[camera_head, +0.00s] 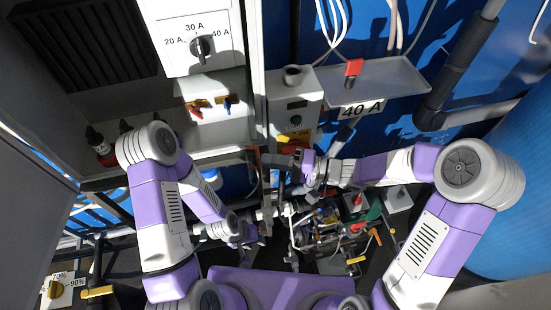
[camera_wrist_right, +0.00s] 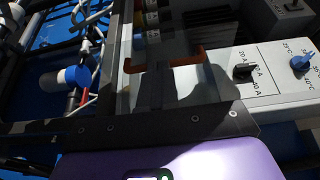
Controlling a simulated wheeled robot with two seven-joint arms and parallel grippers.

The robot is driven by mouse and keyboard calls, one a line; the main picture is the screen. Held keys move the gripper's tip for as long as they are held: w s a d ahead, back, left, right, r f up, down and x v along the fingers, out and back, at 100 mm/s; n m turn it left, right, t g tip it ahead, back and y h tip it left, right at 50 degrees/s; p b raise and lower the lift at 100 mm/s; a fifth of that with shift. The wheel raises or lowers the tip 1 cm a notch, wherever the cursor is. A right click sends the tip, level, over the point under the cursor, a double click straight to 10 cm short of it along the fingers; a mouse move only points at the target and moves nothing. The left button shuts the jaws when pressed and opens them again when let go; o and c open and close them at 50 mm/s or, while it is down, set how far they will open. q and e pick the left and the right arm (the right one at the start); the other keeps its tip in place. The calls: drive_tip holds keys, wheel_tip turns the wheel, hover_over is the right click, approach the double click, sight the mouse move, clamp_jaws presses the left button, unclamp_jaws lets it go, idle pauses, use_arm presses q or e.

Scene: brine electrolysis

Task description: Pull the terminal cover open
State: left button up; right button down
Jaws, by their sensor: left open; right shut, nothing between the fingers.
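In the right wrist view, an orange-red bar handle (camera_wrist_right: 186,61) runs across a pale, see-through panel, which looks like the terminal cover (camera_wrist_right: 128,85). Dark and yellow-marked parts show behind it. My right gripper (camera_wrist_right: 158,70) is shut and empty, with its dark fingertips at the middle of the handle; I cannot tell whether they touch it. In the head view my right gripper (camera_head: 272,160) is beside the grey cabinet's lower edge, and the handle is mostly hidden. My left gripper (camera_head: 262,232) is lower, open, near the pipework; its fingers are hard to make out.
A box with a black dial (camera_wrist_right: 243,71) and a blue knob (camera_wrist_right: 301,62) stands right of the cover. In the head view, a cabinet with a 20–40 A dial (camera_head: 201,46) is above. A shelf marked 40 A (camera_head: 375,82) is at upper right. Dense pipework (camera_head: 320,235) fills the lower middle.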

drive_tip(key=s+d+p, duration=0.1)
drive_tip(key=d, duration=1.3)
drive_tip(key=shift+s, duration=0.3)
